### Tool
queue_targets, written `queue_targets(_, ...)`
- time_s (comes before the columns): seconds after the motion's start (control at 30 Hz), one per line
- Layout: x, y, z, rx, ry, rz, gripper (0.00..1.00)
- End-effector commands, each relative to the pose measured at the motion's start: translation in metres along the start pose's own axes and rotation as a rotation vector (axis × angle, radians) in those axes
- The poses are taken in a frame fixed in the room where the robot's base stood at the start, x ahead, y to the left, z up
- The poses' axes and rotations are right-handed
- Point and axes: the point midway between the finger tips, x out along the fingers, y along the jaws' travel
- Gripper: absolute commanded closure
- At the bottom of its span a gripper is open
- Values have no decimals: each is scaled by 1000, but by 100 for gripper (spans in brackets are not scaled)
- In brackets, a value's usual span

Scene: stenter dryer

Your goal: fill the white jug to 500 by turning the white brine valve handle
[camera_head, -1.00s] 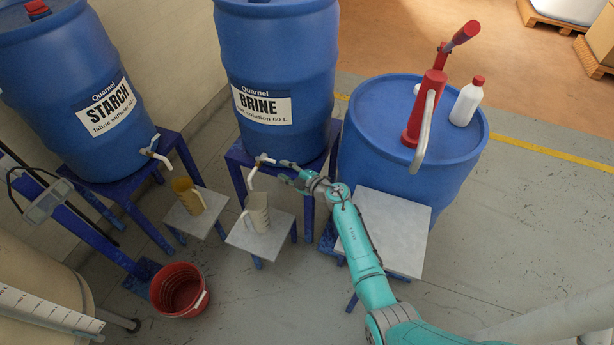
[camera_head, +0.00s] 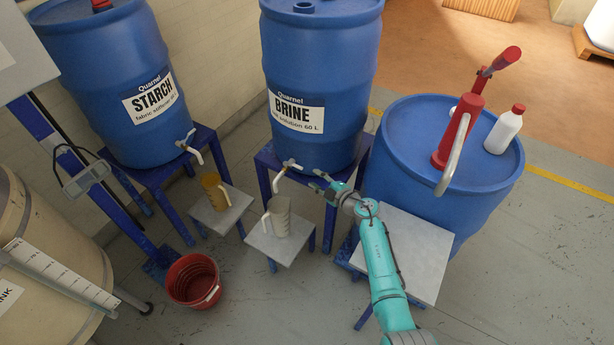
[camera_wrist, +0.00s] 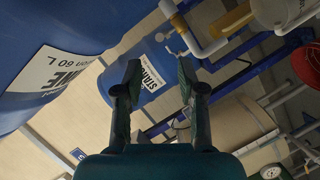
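The white brine valve (camera_head: 291,164) with its bent spout is at the foot of the blue BRINE drum (camera_head: 318,140). The white jug (camera_head: 280,214) stands upright on a small grey-topped stand (camera_head: 290,246), below the spout. Its fill level and marks are too small to read. My gripper (camera_head: 316,180) is just right of the valve, apart from it. In the wrist view my gripper (camera_wrist: 158,82) has its two fingers spread with nothing between them. A white spout pipe (camera_wrist: 205,48) is beyond the right finger there. The handle's exact angle cannot be told.
The STARCH drum (camera_head: 110,85) stands left, with an amber jug (camera_head: 214,190) on its own stand. A red bucket (camera_head: 193,280) is on the floor. Right of my arm are a grey-topped table (camera_head: 425,262) and a blue drum (camera_head: 500,190) with a red pump (camera_head: 460,130) and white bottle (camera_head: 505,131).

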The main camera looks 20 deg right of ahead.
Motion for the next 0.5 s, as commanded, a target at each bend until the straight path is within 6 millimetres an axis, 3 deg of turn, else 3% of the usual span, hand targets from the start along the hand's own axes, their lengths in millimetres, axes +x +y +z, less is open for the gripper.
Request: queue_targets(0.5, 31, 0, 0, -1, 1, -1, 60)
